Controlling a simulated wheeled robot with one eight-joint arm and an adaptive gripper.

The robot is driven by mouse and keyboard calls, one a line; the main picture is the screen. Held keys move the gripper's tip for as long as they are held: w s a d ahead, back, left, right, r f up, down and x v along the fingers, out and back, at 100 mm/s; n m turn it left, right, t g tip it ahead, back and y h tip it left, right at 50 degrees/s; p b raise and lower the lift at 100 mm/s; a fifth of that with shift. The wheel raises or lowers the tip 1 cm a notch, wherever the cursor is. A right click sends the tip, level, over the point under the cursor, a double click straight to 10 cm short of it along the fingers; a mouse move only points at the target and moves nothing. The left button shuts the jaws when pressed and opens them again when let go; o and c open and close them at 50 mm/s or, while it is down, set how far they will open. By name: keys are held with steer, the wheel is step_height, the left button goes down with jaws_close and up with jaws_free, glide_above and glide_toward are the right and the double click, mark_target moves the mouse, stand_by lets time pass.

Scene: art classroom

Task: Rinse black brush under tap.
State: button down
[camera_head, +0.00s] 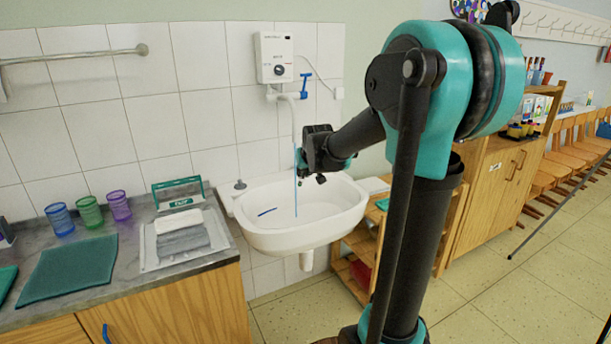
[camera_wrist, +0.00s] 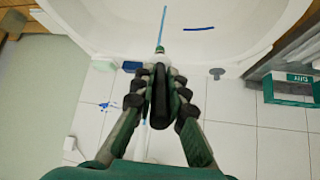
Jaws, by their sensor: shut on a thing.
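My gripper (camera_head: 308,158) is at the tap, above the white sink (camera_head: 340,225). In the wrist view my gripper (camera_wrist: 160,82) is shut on a dark, elongated thing, which looks like the black brush (camera_wrist: 160,105). The fingers hide part of it, and its bristles cannot be made out. The white tap (camera_head: 294,118) comes down from the wall and has a blue handle (camera_head: 304,87). A thin blue line, apparently running water (camera_head: 296,190), drops beside my gripper into the basin. It also shows in the wrist view (camera_wrist: 162,27).
A short blue strip (camera_head: 267,212) lies in the basin; it also shows in the wrist view (camera_wrist: 199,29). A counter (camera_head: 130,240) on the left holds coloured cups (camera_head: 88,212) and a white tray (camera_head: 153,258). A wooden shelf (camera_head: 352,278) stands right of the sink.

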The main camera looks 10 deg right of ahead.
steer(key=w, duration=1)
steer(key=shift+w+a, duration=0.25)
steer(key=shift+w, duration=0.05)
steer(key=shift+d, duration=0.3)
stand_by(0.6)
steer(key=shift+a, duration=0.3)
stand_by(0.3)
steer(key=shift+d, duration=0.3)
stand_by(0.3)
steer(key=shift+a, duration=0.3)
stand_by(0.4)
steer(key=shift+s+d, duration=0.15)
steer(key=shift+s, duration=3.35)
